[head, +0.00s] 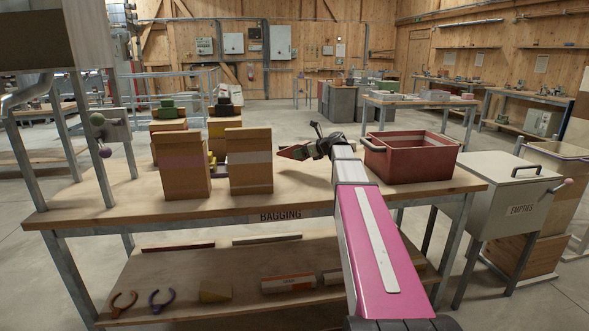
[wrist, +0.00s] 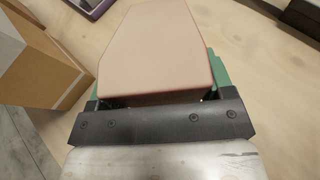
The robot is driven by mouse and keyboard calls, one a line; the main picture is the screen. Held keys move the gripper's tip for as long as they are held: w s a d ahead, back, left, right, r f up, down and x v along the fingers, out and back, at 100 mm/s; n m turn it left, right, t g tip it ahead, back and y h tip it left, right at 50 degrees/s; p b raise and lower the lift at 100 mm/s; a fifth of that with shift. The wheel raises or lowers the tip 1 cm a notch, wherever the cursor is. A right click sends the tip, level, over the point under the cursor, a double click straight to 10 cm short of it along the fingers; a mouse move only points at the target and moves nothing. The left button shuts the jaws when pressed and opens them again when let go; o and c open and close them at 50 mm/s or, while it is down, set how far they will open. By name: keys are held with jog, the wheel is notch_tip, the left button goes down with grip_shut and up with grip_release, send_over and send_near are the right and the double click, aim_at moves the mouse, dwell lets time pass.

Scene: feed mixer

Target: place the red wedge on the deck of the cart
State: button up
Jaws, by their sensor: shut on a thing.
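The red wedge (head: 289,152) is in my gripper (head: 308,150), held over the bench top, with its pointed end to the left in the head view. In the wrist view the wedge (wrist: 157,50) looks dull pinkish red and fills the space between the green finger pads. My gripper is shut on it. I cannot tell from these frames how high the wedge is above the wood. I cannot pick out the cart or its deck for certain in either view.
Two brown paper bags (head: 181,165) (head: 249,160) stand left of my gripper. A red crate (head: 410,157) stands to its right. Stacked coloured blocks (head: 168,112) stand behind the bags. A grey "EMPTIES" bin (head: 500,190) is right of the bench. Bare wood (head: 300,187) lies in front.

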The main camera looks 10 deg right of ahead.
aim_at(303, 175)
jog(key=shift+f, duration=3.65)
jog(key=o, duration=1.1)
jog(key=shift+f, duration=0.15)
jog(key=shift+o, duration=0.2)
